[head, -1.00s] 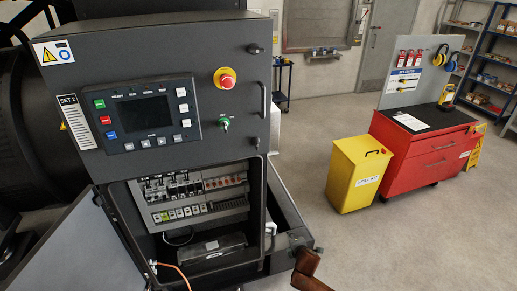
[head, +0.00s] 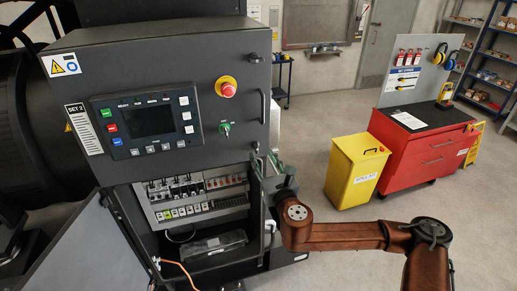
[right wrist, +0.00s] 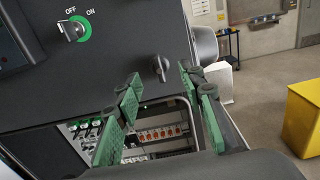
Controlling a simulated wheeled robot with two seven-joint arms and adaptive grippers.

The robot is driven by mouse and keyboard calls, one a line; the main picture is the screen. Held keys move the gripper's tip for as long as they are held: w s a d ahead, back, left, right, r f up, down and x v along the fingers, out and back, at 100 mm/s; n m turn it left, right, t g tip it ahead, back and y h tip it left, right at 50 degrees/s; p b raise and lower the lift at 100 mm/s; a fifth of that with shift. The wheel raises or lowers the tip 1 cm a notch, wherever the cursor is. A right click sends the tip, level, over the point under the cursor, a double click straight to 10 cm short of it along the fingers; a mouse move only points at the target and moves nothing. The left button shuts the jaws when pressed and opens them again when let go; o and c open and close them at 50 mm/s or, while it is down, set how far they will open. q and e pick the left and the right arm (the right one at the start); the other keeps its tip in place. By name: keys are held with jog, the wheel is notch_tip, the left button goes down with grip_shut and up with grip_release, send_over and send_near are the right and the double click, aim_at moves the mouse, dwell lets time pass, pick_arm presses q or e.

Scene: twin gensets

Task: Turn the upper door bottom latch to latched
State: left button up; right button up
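The upper door (head: 172,85) of the genset cabinet is closed. Its bottom latch is a small dark knob (right wrist: 160,67) near the door's lower right corner; in the right wrist view its grip looks nearly upright, tilted slightly. In the head view the latch is small and close to my fingers. My right gripper (head: 269,163) is at that corner, with green-padded fingers. In the right wrist view its fingers (right wrist: 159,80) are spread, with the latch seen between and just beyond the tips; nothing is held. My left gripper is not in view.
A top latch (head: 253,57), a vertical handle (head: 263,106), a key switch (head: 225,128) and a red emergency stop (head: 227,88) are on the door. Below, the breaker compartment (head: 195,200) is open, its door (head: 72,250) swung left. Floor at right is clear before the yellow bin (head: 355,172).

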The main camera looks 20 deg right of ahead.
aim_at(258, 148)
jog(key=shift+w+a+p, duration=0.1)
jog(key=shift+w+p, duration=0.25)
jog(key=shift+w, duration=2)
grip_shut()
